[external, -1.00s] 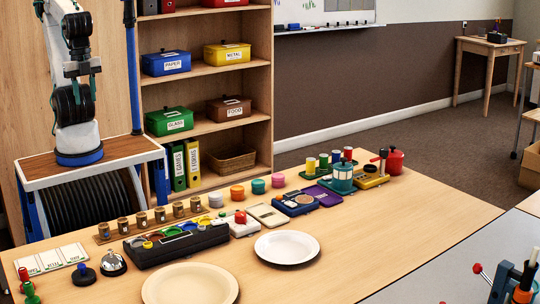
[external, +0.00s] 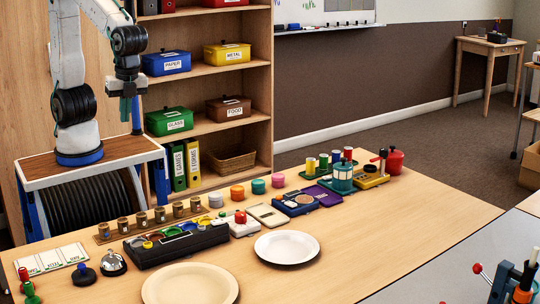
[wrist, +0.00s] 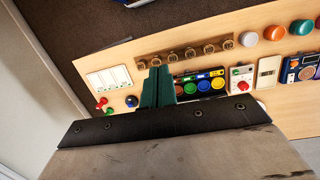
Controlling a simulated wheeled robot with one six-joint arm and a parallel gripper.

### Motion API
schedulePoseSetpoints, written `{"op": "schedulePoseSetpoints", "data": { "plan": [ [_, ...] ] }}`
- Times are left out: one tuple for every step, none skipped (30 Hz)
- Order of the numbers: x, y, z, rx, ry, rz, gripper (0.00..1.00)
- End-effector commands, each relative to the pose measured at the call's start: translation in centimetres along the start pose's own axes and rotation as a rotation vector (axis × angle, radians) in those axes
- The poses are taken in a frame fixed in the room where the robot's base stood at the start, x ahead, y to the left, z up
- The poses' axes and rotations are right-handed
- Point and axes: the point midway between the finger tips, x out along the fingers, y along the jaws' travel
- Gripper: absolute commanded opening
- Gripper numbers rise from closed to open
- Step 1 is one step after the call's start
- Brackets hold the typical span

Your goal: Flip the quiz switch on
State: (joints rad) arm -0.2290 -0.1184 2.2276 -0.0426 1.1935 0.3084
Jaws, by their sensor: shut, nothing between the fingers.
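A black box (external: 185,249) with several coloured buttons lies on the table; it also shows in the wrist view (wrist: 198,97), partly behind my gripper. Beside it are a small pale box with a red knob (external: 240,217) and a cream plate (external: 267,215), which also shows in the wrist view (wrist: 268,70). I cannot tell which of these carries the quiz switch, or its position. My gripper (external: 125,113) is shut and empty, high above the table's back edge and touching nothing. Its green fingers (wrist: 158,70) point down toward the table in the wrist view.
A row of small brown jars (external: 160,215) stands behind the black box. A bell (external: 113,263) and white cards (external: 52,260) are at the left. Two plates (external: 287,247) lie in front. A shelf with bins (external: 225,107) stands behind.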

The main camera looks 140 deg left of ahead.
Motion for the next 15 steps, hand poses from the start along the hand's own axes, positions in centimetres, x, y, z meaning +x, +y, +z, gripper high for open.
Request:
{"op": "schedulePoseSetpoints", "data": {
  "plan": [
    [0.4, -1.1, -1.6, 0.031, -0.01, 0.01, 0.0],
    [0.6, -1.6, -2.5, 0.058, -0.013, 0.016, 0.0],
    [0.8, -2.5, -3.7, 0.094, -0.015, 0.024, 0.0],
    [1.0, -3.1, -4.7, 0.122, -0.016, 0.03, 0.0],
    [1.3, -3.7, -5.6, 0.154, -0.017, 0.036, 0.0],
    [1.6, -4.6, -6.8, 0.196, -0.016, 0.043, 0.0],
    [1.9, -5.3, -7.7, 0.23, -0.015, 0.048, 0.0],
    [2.3, -6.0, -8.7, 0.264, -0.013, 0.053, 0.0],
    [2.7, -7.0, -9.9, 0.314, -0.009, 0.059, 0.0],
    [3.1, -7.7, -10.8, 0.353, -0.006, 0.063, 0.0],
    [3.5, -8.4, -11.8, 0.392, -0.003, 0.068, 0.0],
    [4.0, -9.4, -13.0, 0.45, 0.004, 0.073, 0.0],
    [4.5, -10.2, -14.0, 0.496, 0.01, 0.077, 0.0],
    [4.9, -11.0, -14.9, 0.544, 0.017, 0.079, 0.0],
    [5.5, -12.1, -16.2, 0.614, 0.028, 0.079, 0.0]
  ]
}}
